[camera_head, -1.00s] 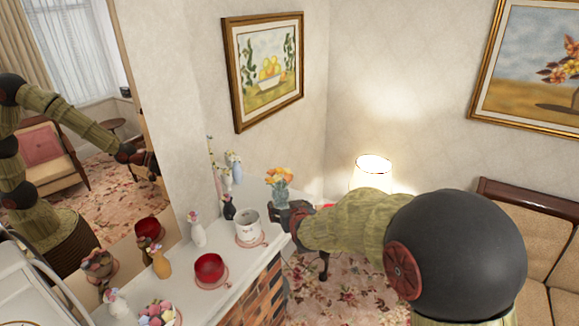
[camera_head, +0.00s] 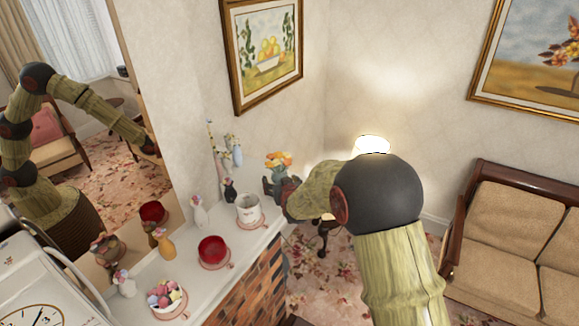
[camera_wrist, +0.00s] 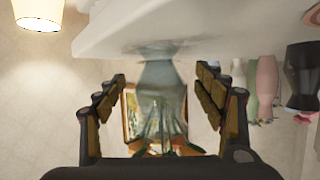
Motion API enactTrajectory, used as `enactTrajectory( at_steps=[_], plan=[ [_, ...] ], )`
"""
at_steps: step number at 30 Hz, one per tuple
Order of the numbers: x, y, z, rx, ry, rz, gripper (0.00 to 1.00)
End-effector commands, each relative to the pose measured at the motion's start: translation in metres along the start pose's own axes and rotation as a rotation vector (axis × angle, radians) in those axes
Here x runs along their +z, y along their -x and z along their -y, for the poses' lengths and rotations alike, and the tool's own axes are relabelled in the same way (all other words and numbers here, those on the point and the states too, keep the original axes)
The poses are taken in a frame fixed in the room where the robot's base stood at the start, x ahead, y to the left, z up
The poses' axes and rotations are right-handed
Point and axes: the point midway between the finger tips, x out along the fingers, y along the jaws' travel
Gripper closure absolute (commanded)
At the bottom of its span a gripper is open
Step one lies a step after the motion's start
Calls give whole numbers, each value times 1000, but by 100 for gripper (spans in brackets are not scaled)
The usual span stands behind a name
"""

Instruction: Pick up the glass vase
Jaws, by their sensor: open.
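The glass vase (camera_wrist: 160,100) is pale, see-through blue-green and appears upside down in the wrist view, its base at the mantel. In the head view, its orange and yellow flowers (camera_head: 279,158) show at the far end of the white mantel (camera_head: 192,271), with much of the glass hidden by my gripper. My gripper (camera_wrist: 162,76) is open, with one finger on each side of the vase. Gaps show between the fingers and the glass in the wrist view. In the head view, my gripper (camera_head: 272,187) is beside the vase at mantel height.
A dark vase (camera_wrist: 303,75) and pink and green vases stand to one side in the wrist view. A white pot (camera_head: 249,209), red bowl (camera_head: 212,250) and candy bowl (camera_head: 166,298) line the mantel. A mirror is at left, a lit lamp (camera_head: 372,145) behind my arm, a sofa (camera_head: 520,225) at right.

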Motion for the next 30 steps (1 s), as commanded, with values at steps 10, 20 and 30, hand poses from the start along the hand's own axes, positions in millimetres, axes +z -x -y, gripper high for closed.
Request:
enactTrajectory(
  at_steps=[10, 20, 30],
  plan=[
    [1, -10, 0, 0, 0, 1, 30],
    [1, -10, 0, 0, 0, 1, 45],
    [1, -10, 0, 0, 0, 1, 64]
  ],
)
